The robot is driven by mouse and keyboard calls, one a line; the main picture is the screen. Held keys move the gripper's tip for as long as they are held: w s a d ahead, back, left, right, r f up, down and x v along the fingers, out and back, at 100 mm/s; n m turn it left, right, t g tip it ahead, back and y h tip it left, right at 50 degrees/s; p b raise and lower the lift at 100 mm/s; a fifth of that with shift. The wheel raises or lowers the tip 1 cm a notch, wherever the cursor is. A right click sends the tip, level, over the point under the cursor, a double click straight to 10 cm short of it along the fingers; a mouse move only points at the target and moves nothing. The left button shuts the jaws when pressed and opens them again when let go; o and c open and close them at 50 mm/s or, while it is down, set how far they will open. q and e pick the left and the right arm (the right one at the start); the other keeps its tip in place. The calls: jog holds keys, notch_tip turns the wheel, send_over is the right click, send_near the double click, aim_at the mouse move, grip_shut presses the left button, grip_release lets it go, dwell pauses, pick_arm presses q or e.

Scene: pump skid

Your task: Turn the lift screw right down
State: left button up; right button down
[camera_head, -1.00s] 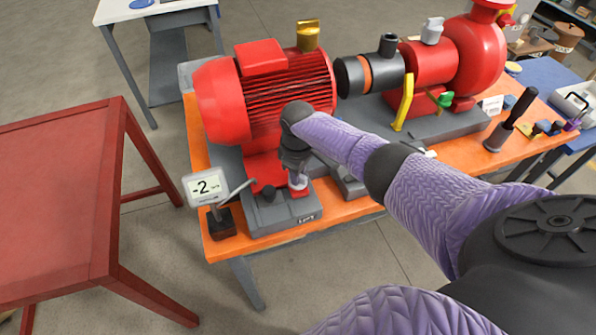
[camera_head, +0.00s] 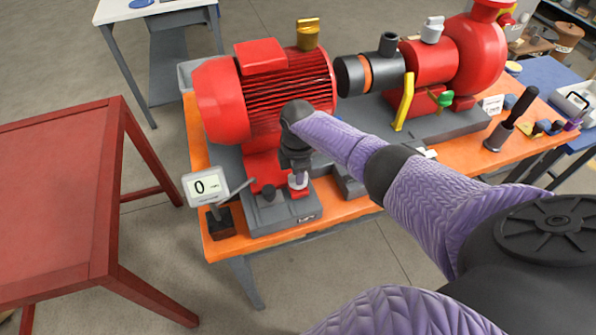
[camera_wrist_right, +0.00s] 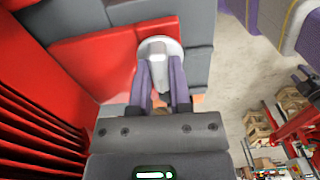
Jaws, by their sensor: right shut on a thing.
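The lift screw (camera_wrist_right: 157,49) has a pale round head with a raised grip and stands at the corner of the red motor foot. My right gripper (camera_wrist_right: 161,85) is shut on it, with one purple finger on each side. In the head view my right gripper (camera_head: 299,178) points down at the screw by the front of the red motor (camera_head: 265,95). A small display (camera_head: 206,187) beside the motor reads 0, and its thin arm reaches toward the motor foot. My left gripper is not in view.
An orange-topped bench (camera_head: 349,210) carries the motor, a coupling and the red pump (camera_head: 474,55). A black-handled tool (camera_head: 511,118) stands upright at the right. A red table (camera_head: 60,195) is at the left, with bare floor between.

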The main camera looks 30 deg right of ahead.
jog(key=shift+w+r+n, duration=0.1)
jog(key=shift+n, duration=0.3)
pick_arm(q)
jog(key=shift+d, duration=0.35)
pick_arm(e)
jog(key=c, duration=0.6)
grip_release()
jog(key=shift+o, duration=0.2)
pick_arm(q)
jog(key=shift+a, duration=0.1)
pick_arm(e)
notch_tip(320, 180, up, 9)
jog(key=p, duration=0.3)
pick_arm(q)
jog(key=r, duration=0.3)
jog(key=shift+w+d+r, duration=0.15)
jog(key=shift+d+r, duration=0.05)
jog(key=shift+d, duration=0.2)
pick_arm(e)
jog(key=shift+r, duration=0.4)
